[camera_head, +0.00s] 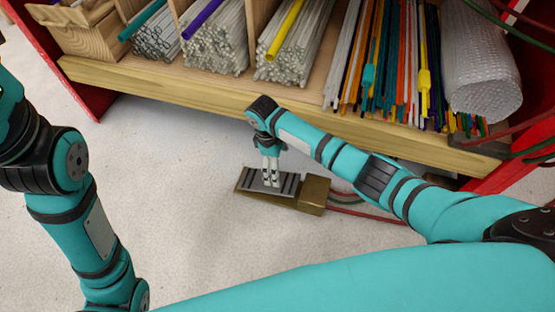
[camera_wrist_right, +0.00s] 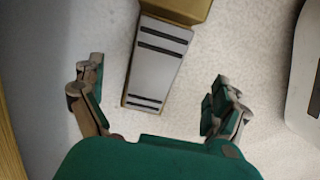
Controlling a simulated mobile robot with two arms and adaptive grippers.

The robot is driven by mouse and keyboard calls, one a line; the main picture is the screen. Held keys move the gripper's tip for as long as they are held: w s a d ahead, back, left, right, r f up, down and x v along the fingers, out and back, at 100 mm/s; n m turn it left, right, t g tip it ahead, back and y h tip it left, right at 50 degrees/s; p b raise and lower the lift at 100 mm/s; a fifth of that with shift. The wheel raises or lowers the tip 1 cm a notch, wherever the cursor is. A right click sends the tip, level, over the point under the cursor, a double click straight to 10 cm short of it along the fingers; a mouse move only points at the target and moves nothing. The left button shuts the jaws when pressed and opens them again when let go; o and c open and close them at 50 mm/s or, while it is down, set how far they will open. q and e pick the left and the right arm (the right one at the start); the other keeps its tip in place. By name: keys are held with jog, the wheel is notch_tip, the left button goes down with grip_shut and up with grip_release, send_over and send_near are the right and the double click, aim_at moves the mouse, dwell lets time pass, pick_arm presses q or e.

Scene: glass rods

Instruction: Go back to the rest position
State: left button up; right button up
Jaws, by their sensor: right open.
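My right gripper (camera_head: 270,172) hangs over a brass-coloured pedal box (camera_head: 313,195) with a grey, black-striped top, which lies on the pale floor. The right wrist view shows the gripper (camera_wrist_right: 160,78) with its two fingers wide apart and nothing between them that it grips. The striped pedal (camera_wrist_right: 160,68) shows beyond and between the fingers there. Whether the fingers touch it is hard to tell. My left arm (camera_head: 95,235) comes in from the left and runs down to the bottom edge. Its gripper is out of view.
A wooden shelf (camera_head: 200,95) with red sides spans the back, holding bundles of clear glass rods (camera_head: 215,45) and coloured rods (camera_head: 385,80). Red and green hoses (camera_head: 375,212) run from the pedal. The floor (camera_head: 180,190) between my arms is clear.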

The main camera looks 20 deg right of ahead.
jog(key=shift+w+a+r, duration=0.1)
jog(key=shift+a+r, duration=0.05)
jog(key=shift+r, duration=0.75)
